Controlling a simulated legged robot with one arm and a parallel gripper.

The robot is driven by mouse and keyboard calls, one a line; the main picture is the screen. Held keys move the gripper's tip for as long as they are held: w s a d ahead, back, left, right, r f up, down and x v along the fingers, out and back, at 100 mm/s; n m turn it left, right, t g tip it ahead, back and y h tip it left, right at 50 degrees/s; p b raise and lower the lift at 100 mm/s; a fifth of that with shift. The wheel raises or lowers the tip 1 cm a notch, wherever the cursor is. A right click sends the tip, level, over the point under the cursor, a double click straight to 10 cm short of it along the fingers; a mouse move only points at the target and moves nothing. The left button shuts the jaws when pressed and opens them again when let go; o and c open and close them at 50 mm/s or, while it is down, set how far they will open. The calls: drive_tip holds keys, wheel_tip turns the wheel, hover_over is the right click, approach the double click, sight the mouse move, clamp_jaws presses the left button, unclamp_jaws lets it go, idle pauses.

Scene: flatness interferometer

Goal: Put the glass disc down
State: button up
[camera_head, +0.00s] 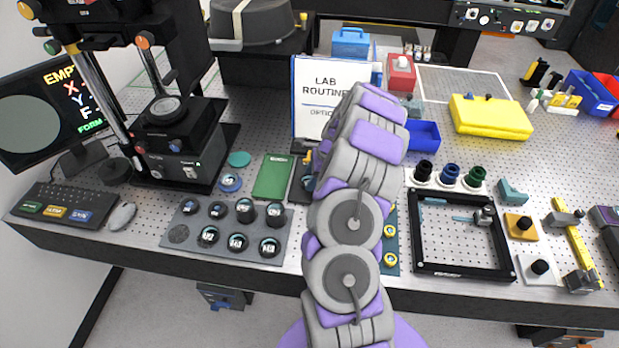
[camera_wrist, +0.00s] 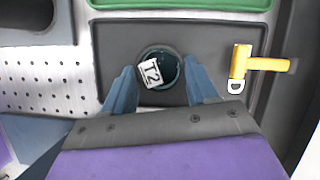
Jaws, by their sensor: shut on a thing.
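The glass disc (camera_wrist: 158,72) is dark teal and round, with a white label reading "T2". In the wrist view it sits between the blue fingertips of my gripper (camera_wrist: 161,84), which is shut on it. It is over a dark grey tray (camera_wrist: 115,45); I cannot tell whether it touches the tray or hangs above it. In the head view my arm hides the gripper and disc. Similar dark labelled discs (camera_head: 245,211) sit in a grey holder (camera_head: 180,235) at the front left of the bench.
A yellow tool (camera_wrist: 242,62) lies on the tray, right of the disc. A green book (camera_head: 272,177) lies left of the tray. A "LAB ROUTINE" board (camera_head: 322,85) stands behind. A black square frame (camera_head: 416,240) lies to the right. The perforated bench top is crowded.

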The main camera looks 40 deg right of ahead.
drive_tip(key=shift+d+f, duration=0.15)
drive_tip(key=shift+d, duration=0.35)
drive_tip(key=o, duration=0.7)
drive_tip(key=shift+s+d, duration=0.15)
drive_tip(key=o, duration=0.3)
drive_tip(key=shift+a, duration=0.4)
drive_tip(key=shift+o, duration=0.8)
drive_tip(key=shift+a, duration=0.55)
drive_tip(key=shift+d, duration=0.25)
